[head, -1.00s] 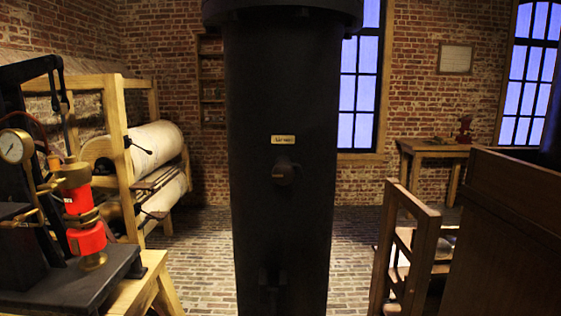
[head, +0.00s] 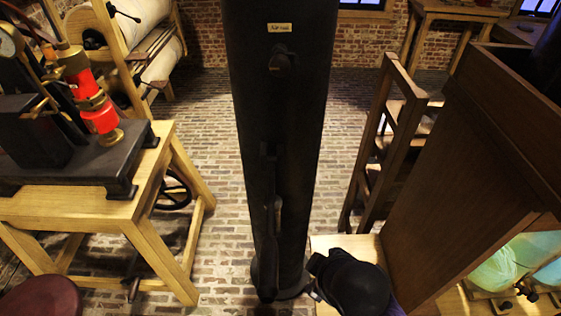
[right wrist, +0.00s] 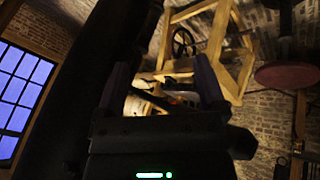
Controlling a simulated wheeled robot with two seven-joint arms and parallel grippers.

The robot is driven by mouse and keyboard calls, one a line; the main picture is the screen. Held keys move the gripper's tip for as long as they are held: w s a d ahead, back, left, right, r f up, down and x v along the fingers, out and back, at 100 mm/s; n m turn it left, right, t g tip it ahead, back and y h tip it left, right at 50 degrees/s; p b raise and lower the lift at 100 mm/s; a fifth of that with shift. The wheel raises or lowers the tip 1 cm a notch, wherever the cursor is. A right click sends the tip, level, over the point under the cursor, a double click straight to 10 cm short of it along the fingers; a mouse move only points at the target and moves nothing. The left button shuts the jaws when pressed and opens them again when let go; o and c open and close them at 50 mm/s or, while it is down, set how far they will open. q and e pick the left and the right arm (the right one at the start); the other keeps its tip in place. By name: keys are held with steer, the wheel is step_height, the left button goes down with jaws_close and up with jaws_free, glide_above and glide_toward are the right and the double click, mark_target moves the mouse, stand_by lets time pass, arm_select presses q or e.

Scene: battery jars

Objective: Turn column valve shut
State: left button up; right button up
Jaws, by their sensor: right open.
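A dark upright column (head: 289,120) stands in the middle of the head view. A small dark valve knob (head: 282,60) sticks out of it below a pale label (head: 280,28). Farther down its front is a long, narrow dark fitting (head: 270,205), hard to make out against the column. My right gripper (head: 314,278) is low, just right of the column's foot and well below the knob. In the right wrist view its fingers (right wrist: 163,85) are apart, with the dark column (right wrist: 75,85) beside them at left. I cannot tell whether they touch anything. My left gripper is out of view.
A wooden table (head: 100,206) with a black-based apparatus and red cylinder (head: 98,113) stands left. A maroon stool (head: 42,299) is at bottom left. A wooden cabinet (head: 455,170) and a ladder-like frame (head: 375,150) stand right. Brick floor is clear left of the column.

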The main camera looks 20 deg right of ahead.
steer(key=w+r+n+t+h, duration=0.1)
steer(key=w+r+n+t, duration=0.2)
steer(key=w+r+n, duration=0.35)
steer(key=n+t+h, duration=0.3)
steer(key=n+t, duration=0.6)
steer(key=n, duration=1)
glide_toward(280, 66)
steer(key=w, duration=0.2)
steer(key=shift+m, duration=0.25)
steer(key=x, duration=0.9)
steer(key=shift+w+d+f, duration=0.1)
steer(key=shift+d, duration=0.2)
jaws_close()
